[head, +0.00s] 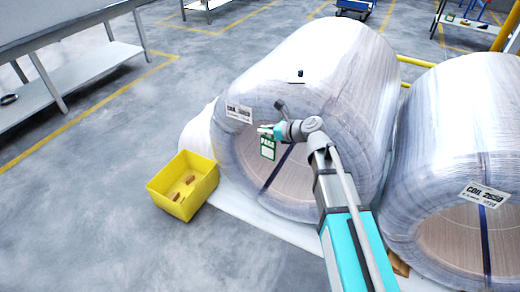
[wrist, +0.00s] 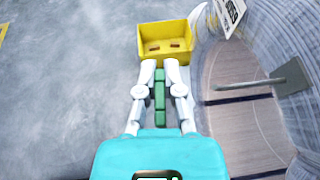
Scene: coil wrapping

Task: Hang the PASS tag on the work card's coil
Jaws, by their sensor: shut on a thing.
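The green and white PASS tag (head: 268,148) hangs below my gripper (head: 265,130), in front of the middle coil's (head: 335,70) open end. In the wrist view the fingers of my gripper (wrist: 159,68) are closed on the tag, a narrow green strip (wrist: 160,90). The middle coil carries a white label (head: 238,112) whose number is too small to read. The right coil (head: 450,130) has a label starting "COIL 2" (head: 484,194). A grey bar with a flat end (wrist: 290,77) shows right of my gripper in the wrist view. I cannot make out a work card.
A yellow bin (head: 183,187) with small brown pieces stands on the floor left of the middle coil; it also shows ahead in the wrist view (wrist: 165,32). A small dark item (head: 297,76) sits on the middle coil. A table (head: 70,80) stands at left. Floor between is clear.

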